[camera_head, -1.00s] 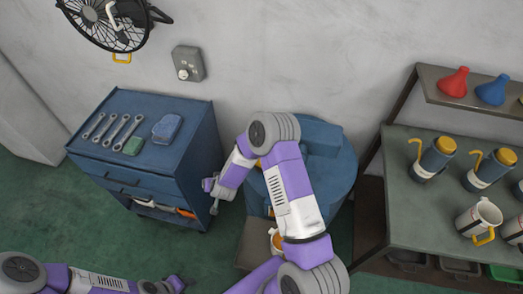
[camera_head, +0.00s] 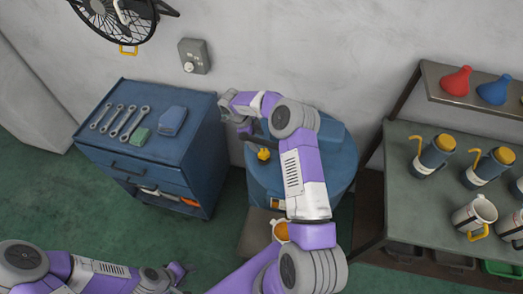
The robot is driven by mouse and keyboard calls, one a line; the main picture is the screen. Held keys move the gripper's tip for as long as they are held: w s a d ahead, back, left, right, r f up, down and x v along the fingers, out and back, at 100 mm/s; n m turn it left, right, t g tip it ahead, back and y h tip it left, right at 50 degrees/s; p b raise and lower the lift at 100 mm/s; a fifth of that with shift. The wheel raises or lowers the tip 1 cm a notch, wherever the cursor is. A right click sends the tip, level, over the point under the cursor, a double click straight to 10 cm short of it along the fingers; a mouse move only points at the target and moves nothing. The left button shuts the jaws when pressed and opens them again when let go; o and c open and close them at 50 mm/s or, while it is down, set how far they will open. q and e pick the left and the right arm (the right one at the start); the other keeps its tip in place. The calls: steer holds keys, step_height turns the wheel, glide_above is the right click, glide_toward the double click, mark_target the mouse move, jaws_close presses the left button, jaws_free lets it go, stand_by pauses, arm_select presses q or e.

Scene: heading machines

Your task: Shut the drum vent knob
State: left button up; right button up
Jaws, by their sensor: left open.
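The blue drum (camera_head: 335,165) stands against the wall, partly hidden behind my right arm. A small yellow knob (camera_head: 263,154) shows on the left part of its top, likely the vent knob; its setting is too small to read. My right gripper (camera_head: 243,127) is above and slightly left of the knob in the picture, apart from it. Its fingers are small and dark, so I cannot tell its opening. My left gripper (camera_head: 184,271) is low at the left, over the green floor, open and empty, away from the drum.
A blue tool cabinet (camera_head: 205,150) with wrenches on top stands left of the drum. A workbench (camera_head: 410,205) with flasks and mugs is at the right. An orange-topped container (camera_head: 281,231) is below the drum.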

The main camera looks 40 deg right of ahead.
mark_target(265, 153)
steer(key=shift+s+a+x, duration=0.1)
steer(key=shift+x, duration=1.8)
steer(key=shift+s+a+x, duration=0.15)
steer(key=shift+x, duration=1.75)
steer(key=c, duration=1)
steer(key=shift+m+g+y+p, duration=0.4)
steer(key=shift+m, duration=0.5)
steer(key=shift+c, duration=0.2)
steer(key=o, duration=1)
steer(key=shift+o, duration=0.2)
